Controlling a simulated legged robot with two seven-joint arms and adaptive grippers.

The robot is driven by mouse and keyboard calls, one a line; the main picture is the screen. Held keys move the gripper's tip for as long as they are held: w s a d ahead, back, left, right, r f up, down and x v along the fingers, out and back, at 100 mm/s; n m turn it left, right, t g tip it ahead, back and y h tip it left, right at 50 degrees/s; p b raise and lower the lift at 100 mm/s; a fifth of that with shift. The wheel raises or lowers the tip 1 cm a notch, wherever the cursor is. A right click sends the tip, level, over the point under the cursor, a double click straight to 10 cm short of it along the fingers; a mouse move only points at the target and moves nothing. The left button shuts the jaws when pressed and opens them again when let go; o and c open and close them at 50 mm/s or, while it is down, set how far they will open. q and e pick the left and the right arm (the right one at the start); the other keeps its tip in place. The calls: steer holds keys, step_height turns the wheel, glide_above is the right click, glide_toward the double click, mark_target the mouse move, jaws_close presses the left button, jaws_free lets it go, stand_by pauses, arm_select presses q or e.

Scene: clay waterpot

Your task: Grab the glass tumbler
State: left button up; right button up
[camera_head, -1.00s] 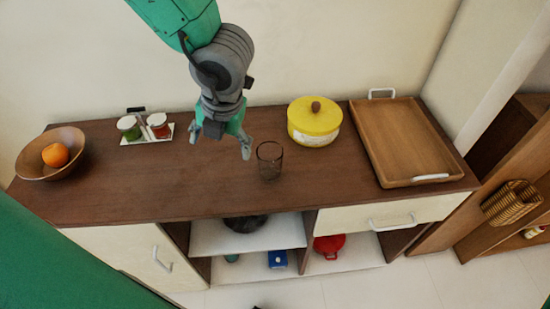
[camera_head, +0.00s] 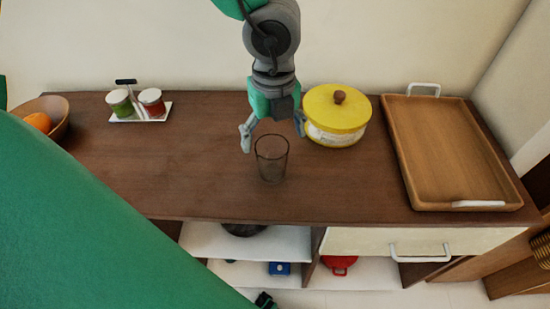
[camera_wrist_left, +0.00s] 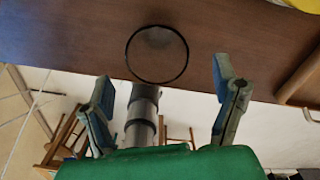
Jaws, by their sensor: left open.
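The glass tumbler (camera_head: 272,160) is clear and dark-tinted and stands upright on the brown cabinet top (camera_head: 340,187). My left gripper (camera_head: 273,136) is open and empty, just behind and above the tumbler in the head view, with one finger to each side of it. In the left wrist view the tumbler's round rim (camera_wrist_left: 157,54) lies ahead of and between the two open fingers (camera_wrist_left: 166,100). I see no clear contact between the fingers and the glass. My right gripper cannot be made out.
A yellow lidded pot (camera_head: 336,116) stands close to the right of my left gripper. A wooden tray (camera_head: 445,160) lies at the right. A jar caddy (camera_head: 140,107) and a wooden bowl (camera_head: 60,115) with an orange (camera_head: 38,122) are at the left. The cabinet top left of the tumbler is clear.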

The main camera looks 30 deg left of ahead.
mark_target(272, 156)
arm_select(q)
steer(key=shift+f, duration=0.65)
steer(key=shift+a+f, duration=0.15)
steer(key=shift+f, duration=0.3)
steer(key=f, duration=0.2)
steer(key=f+b, duration=0.1)
steer(key=shift+w+a+f, duration=0.1)
steer(key=shift+a+f, duration=0.2)
steer(key=shift+f, duration=0.1)
steer(key=shift+w+d+f, duration=0.1)
steer(key=shift+f, duration=0.4)
steer(key=shift+d+r, duration=0.1)
steer(key=c, duration=1.4)
